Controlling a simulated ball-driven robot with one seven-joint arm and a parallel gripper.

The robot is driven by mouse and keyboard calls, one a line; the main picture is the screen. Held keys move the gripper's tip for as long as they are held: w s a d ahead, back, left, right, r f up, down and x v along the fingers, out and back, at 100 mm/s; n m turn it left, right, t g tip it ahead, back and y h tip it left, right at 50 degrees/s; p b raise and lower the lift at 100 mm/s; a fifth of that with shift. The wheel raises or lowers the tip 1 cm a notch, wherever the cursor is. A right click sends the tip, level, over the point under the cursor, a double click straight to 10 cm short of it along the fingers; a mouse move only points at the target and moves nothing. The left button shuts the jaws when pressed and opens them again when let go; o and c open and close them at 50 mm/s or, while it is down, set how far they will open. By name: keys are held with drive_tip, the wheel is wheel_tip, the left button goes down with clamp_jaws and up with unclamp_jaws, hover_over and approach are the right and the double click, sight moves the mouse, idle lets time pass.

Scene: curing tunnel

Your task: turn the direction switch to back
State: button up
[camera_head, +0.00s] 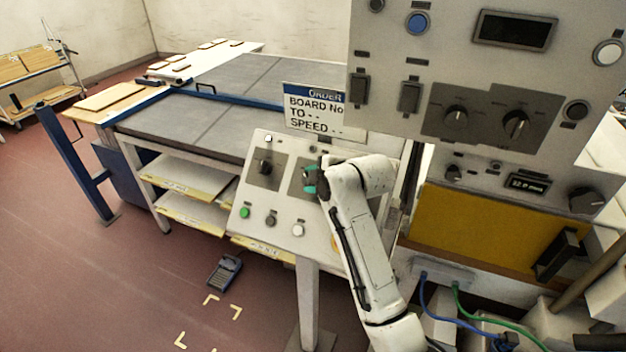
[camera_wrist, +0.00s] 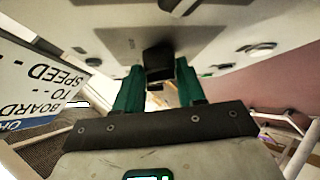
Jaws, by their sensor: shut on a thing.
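A sloped grey control panel (camera_head: 246,212) stands on a post, with a black switch knob (camera_head: 265,167) on a darker plate at its left. My gripper (camera_head: 309,180) is at a second darker plate to the right of it and hides most of that plate. In the wrist view my gripper's teal fingers (camera_wrist: 158,82) are shut on a black knob (camera_wrist: 158,57), one finger on each side. The labels are too small to read, so I cannot tell the knob's marked position.
A green button (camera_head: 244,212), a dark one and a white one line the panel's lower edge. An order sign (camera_head: 313,108) stands behind it. A large upright panel (camera_head: 455,70) with several knobs is at the right. Open red floor (camera_head: 100,270) lies left.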

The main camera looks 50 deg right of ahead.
drive_tip(key=o, duration=1)
drive_tip(key=shift+s, duration=0.1)
drive_tip(key=b+v, duration=0.2)
drive_tip(key=v, duration=0.8)
drive_tip(key=shift+s+r, duration=0.2)
drive_tip(key=shift+s, duration=0.05)
